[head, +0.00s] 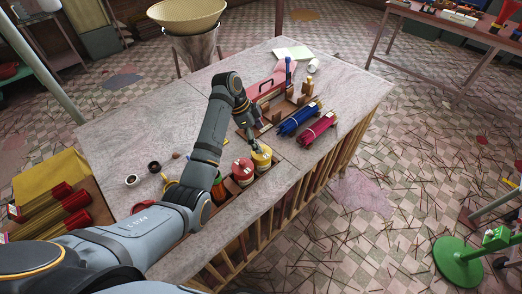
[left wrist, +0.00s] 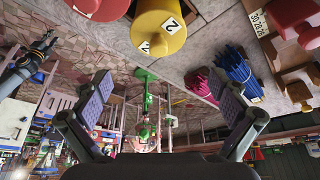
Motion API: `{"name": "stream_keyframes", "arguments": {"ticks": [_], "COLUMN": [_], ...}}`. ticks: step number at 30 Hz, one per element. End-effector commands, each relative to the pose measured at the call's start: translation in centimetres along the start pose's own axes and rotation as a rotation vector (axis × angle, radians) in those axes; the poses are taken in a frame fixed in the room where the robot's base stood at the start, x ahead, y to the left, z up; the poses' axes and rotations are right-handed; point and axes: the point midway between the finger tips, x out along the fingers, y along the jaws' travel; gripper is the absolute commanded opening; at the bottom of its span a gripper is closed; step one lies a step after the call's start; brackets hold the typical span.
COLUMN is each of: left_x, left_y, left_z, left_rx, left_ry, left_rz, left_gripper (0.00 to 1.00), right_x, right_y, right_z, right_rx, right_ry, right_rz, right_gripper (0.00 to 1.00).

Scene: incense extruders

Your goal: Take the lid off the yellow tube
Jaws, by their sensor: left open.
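The yellow tube (head: 262,160) stands near the table's front edge with its yellow lid on top. In the left wrist view the yellow tube (left wrist: 158,24) shows at the top, with a "2" label. My left gripper (head: 254,144) is just above and behind the lid in the head view; I cannot tell whether it touches. In the left wrist view my left gripper (left wrist: 164,84) is open, its two fingers wide apart with nothing between them. A dark jointed arm, likely my right one, ends in a small gripper-like part (left wrist: 46,44); its jaw state is unclear.
Bare tabletop (head: 135,110) lies at left.

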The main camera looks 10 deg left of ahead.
Motion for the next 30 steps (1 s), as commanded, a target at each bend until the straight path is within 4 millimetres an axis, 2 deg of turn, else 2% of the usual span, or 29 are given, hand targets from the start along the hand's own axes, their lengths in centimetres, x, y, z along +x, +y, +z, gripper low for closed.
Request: {"name": "stream_keyframes", "arguments": {"ticks": [5,9,14,21,30], "left_x": [0.5,2.7,5.0,5.3,5.3], "left_y": [0.1,0.4,0.3,0.3,0.2], "left_z": [0.2,1.0,1.2,1.2,1.2], "left_rx": [-0.001,-0.002,0.000,0.000,0.000], "left_ry": [-0.001,-0.002,-0.001,-0.001,-0.001], "left_rz": [0.001,0.004,0.001,-0.002,-0.002], "left_gripper": [0.98,0.98,0.98,0.98,0.58], "right_x": [-0.5,-1.9,-2.1,-2.0,-2.0], "right_y": [-0.6,-1.4,-1.5,-1.1,-0.6], "right_z": [-1.2,-1.7,-1.6,-1.4,-1.3], "right_rx": [0.004,0.009,0.009,0.008,0.005], "right_ry": [0.018,0.025,0.023,0.020,0.018], "right_rz": [-0.007,-0.019,-0.020,-0.016,-0.009], "right_gripper": [0.32,0.32,0.32,0.32,0.32]}}
